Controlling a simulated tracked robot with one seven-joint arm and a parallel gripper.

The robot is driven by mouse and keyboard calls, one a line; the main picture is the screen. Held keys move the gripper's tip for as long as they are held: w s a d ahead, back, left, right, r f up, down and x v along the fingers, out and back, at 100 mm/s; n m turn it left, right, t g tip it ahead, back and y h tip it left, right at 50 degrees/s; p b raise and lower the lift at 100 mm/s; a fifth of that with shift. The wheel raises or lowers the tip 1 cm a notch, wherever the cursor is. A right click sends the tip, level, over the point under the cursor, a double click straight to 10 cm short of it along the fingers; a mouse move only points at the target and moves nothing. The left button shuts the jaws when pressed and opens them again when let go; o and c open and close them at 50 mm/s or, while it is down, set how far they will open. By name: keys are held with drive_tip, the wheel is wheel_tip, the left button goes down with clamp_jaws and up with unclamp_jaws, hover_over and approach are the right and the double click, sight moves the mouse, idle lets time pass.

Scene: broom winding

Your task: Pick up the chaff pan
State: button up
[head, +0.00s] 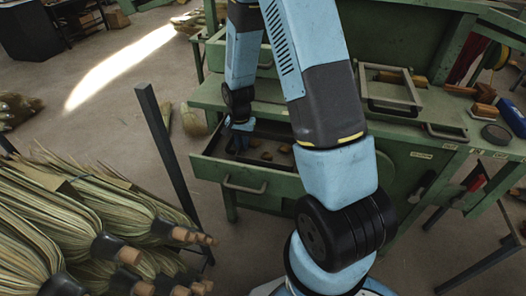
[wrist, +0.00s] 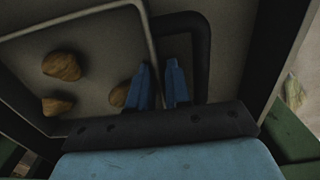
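The chaff pan (wrist: 95,95) looks like a shallow grey pan with a pale rim and several brown lumps in it. It lies in the open drawer (head: 245,187); in the head view its outline is dark and hard to make out. A dark loop (wrist: 203,45), perhaps its handle, stands at its right side in the wrist view. My gripper (head: 238,130) reaches down into the drawer's left part. In the wrist view its blue fingers (wrist: 160,72) are apart, with the pan's right rim running towards the gap between them. I cannot tell whether they touch it.
The drawer belongs to a green workbench (head: 415,160). Bundled broom straw (head: 90,225) fills the lower left, beside a dark upright post (head: 160,130).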

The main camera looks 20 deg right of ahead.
clamp_jaws()
idle(0.5)
